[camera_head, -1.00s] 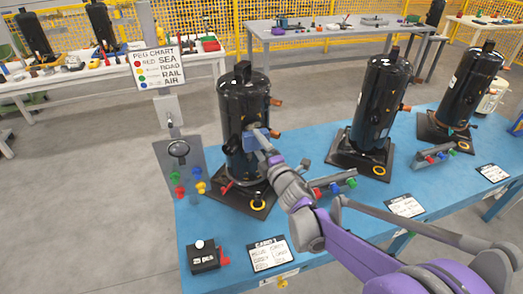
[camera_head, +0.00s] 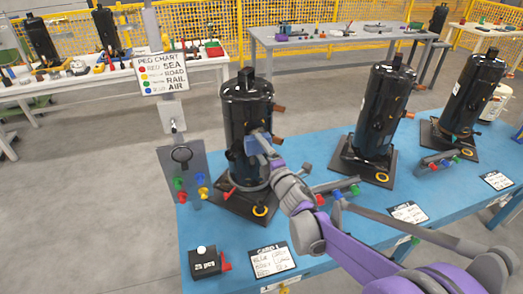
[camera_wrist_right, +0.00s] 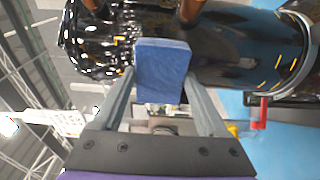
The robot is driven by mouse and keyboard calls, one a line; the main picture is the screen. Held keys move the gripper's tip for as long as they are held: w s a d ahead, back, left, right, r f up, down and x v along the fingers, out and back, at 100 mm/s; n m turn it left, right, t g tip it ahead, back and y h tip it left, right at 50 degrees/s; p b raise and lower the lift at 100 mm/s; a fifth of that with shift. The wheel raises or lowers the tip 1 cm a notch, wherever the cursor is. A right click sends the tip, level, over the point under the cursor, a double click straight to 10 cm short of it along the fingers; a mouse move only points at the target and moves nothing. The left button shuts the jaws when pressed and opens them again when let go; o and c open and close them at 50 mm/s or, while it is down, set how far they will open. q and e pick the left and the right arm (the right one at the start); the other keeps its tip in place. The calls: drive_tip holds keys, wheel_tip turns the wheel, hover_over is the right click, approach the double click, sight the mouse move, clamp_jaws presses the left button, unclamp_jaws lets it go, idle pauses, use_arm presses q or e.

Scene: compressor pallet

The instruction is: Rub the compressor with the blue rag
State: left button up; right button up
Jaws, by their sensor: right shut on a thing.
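The leftmost black compressor (camera_head: 247,112) stands upright on a dark base plate at the left part of the blue table. My right gripper (camera_head: 267,143) is at the front of its body, about mid-height. It is shut on the blue rag (camera_wrist_right: 163,70), a folded block between the two fingers in the right wrist view. The rag (camera_head: 257,145) also shows in the head view, at or against the compressor's side; contact is not certain. In the right wrist view the black compressor (camera_wrist_right: 235,45) fills the background, lying sideways in the picture. My left gripper is not in view.
Two more black compressors (camera_head: 381,112) (camera_head: 468,95) stand to the right on the blue table (camera_head: 330,225). A peg chart (camera_head: 161,73) and a grey panel (camera_head: 183,160) with coloured pegs stand at left. A black box (camera_head: 205,262) and a card (camera_head: 271,259) lie in front.

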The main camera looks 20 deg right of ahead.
drive_tip(key=shift+w, duration=0.75)
drive_tip(key=shift+r, duration=0.1)
drive_tip(key=shift+r+p, duration=1.1)
drive_tip(key=shift+r, duration=0.85)
drive_tip(key=shift+f, duration=0.1)
drive_tip(key=shift+w+f+b, duration=0.1)
drive_tip(key=shift+f+b, duration=1.2)
drive_tip(key=shift+f, duration=0.65)
